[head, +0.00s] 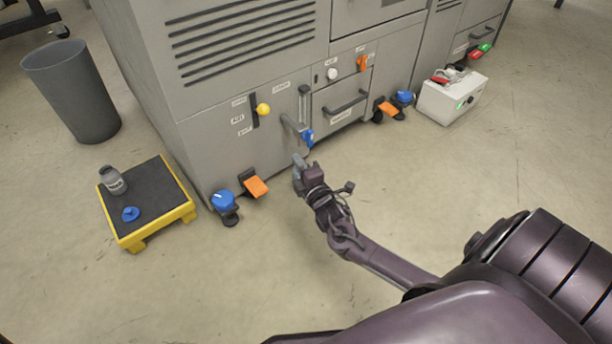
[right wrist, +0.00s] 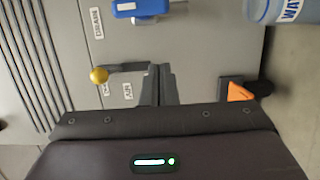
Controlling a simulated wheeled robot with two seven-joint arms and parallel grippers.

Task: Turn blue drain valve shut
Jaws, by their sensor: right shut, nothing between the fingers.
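The blue valve handle (head: 308,137) hangs at the end of a grey fitting low on the front of the grey machine (head: 150,70). In the right wrist view a blue part that looks like the valve handle (right wrist: 137,8) is cut off by the top edge. My right gripper (head: 297,162) is just below and left of the valve, close to the machine front, apart from the handle. It also shows in the right wrist view (right wrist: 160,80), its fingers shut and empty. My left gripper is not in view.
A yellow-ball lever (head: 263,109) and an orange pedal (head: 256,187) are left of the valve. A yellow-edged step (head: 190,208) holds a grey bottle (head: 112,180) and a blue piece (head: 130,213). A white box (head: 450,103) stands at right. The front floor is clear.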

